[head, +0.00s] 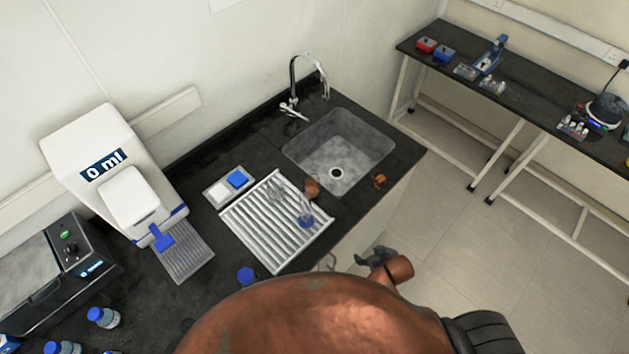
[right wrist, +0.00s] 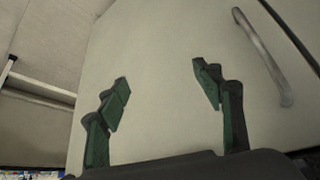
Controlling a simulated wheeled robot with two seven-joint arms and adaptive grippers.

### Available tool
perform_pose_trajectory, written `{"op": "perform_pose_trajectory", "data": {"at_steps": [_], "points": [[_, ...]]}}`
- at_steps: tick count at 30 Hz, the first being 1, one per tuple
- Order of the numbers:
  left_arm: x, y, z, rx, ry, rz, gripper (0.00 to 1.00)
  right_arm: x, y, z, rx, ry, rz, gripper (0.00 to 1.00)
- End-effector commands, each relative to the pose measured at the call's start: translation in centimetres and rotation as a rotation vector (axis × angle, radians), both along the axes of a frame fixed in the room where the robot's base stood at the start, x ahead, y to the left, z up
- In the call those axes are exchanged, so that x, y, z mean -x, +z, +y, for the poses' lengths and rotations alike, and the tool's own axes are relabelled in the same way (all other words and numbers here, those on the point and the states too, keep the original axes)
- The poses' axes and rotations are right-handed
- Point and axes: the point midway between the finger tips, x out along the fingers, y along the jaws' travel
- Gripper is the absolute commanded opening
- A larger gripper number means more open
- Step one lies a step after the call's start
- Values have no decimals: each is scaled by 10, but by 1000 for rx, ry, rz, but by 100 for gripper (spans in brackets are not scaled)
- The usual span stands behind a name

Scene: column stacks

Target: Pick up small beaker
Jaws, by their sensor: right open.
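Clear glassware (head: 279,194) stands on the ribbed white drying rack (head: 251,231) beside the sink. It is too small and see-through to tell which piece is the small beaker. A blue-tinted piece (head: 306,221) is at the rack's right side. My right gripper (head: 374,257) is below the counter's front edge, right of the rack and apart from the glassware. In the right wrist view, its two green-padded fingers (right wrist: 160,88) are spread with nothing between them. My left gripper is not in view.
The right wrist faces a pale cabinet door with a metal handle (right wrist: 263,57). The sink (head: 349,151) and faucet (head: 293,88) are behind the rack. A white dispenser (head: 120,175) and blue-capped bottles (head: 103,318) stand left. My copper-coloured body hides part of the counter front.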

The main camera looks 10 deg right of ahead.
Motion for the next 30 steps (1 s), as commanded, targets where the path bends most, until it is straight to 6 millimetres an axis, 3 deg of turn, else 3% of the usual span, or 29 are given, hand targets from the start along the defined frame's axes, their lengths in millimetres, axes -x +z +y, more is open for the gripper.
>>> {"op": "perform_pose_trajectory", "data": {"at_steps": [1, 3, 10, 13, 16, 30], "points": [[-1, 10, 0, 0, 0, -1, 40, -5, 28, 3, -4, 5, -18, 60], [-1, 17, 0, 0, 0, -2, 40, -9, 54, 6, -8, 10, -37, 60], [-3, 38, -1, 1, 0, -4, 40, -21, 135, 19, -22, 34, -103, 60], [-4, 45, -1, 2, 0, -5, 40, -36, 164, 31, -38, 61, -155, 60], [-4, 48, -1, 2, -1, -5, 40, -59, 180, 50, -62, 103, -225, 60], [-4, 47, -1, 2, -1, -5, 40, -155, 204, 128, -188, 281, -513, 60]]}}
